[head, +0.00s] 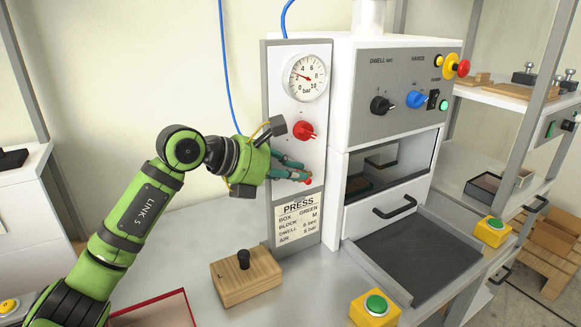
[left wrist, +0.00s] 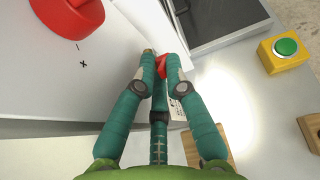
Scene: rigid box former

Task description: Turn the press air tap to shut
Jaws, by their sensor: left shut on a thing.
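The press air tap (head: 308,181) is a small red piece low on the white panel, below the larger red knob (head: 303,130). My left gripper (head: 297,174) has its teal fingers closed around it. In the left wrist view, the fingertips (left wrist: 161,58) meet on the red tap (left wrist: 162,68), which shows between them. The fingers hide most of the tap, so I cannot tell which way its handle points. My right gripper is not in either view.
The pressure gauge (head: 304,77) sits above the red knob. A label card (head: 298,219) is below the tap. A wooden block with a black knob (head: 245,277) stands on the bench. The press drawer (head: 390,212) and a green button box (head: 375,308) are to the right.

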